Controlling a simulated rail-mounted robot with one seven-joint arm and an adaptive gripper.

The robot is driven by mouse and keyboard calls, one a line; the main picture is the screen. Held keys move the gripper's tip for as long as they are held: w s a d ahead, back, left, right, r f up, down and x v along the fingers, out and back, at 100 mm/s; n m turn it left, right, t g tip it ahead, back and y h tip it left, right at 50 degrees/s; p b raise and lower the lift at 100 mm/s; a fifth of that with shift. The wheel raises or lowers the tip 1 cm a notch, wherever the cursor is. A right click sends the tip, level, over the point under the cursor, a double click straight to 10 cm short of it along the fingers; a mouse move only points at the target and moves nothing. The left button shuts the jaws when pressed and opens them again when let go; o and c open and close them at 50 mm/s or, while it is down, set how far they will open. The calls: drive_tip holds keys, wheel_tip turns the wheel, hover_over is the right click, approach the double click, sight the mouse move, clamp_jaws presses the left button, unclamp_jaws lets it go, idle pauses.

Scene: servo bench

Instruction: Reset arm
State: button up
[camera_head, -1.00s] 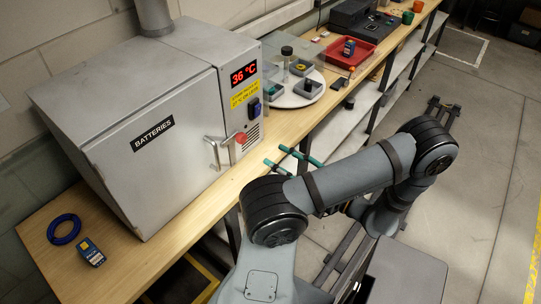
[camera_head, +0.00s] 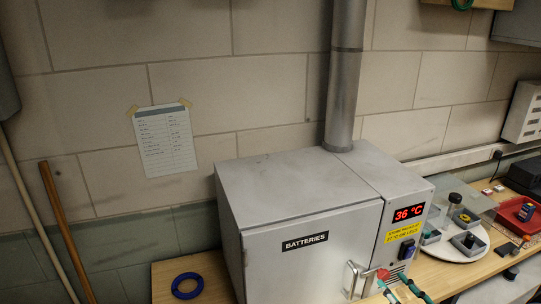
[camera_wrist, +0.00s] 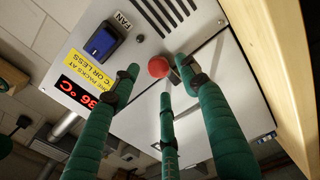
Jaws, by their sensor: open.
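My gripper (camera_wrist: 160,82) has green wrapped fingers, spread apart and open, with nothing between them in the wrist view. Its fingertips also show at the bottom edge of the head view (camera_head: 402,291), in front of the oven's lower right. The grey oven (camera_head: 310,252) is labelled BATTERIES, its door is shut and its display reads 36 °C. The oven's red knob (camera_wrist: 158,67) appears beyond the fingertips in the wrist view; I cannot tell the distance. The rest of my arm is out of the head view.
A blue ring (camera_head: 187,286) lies on the wooden bench (camera_head: 163,272) left of the oven. To the right are a round white turntable (camera_head: 466,252) with small containers and a red tray (camera_head: 512,221). A paper sheet (camera_head: 166,142) hangs on the wall. Poles lean at the left.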

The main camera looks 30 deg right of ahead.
drive_tip(key=w, duration=0.2)
drive_tip(key=shift+w+d, duration=0.2)
drive_tip(key=shift+w, duration=0.2)
drive_tip(key=shift+s, duration=0.1)
drive_tip(key=shift+s, duration=0.1)
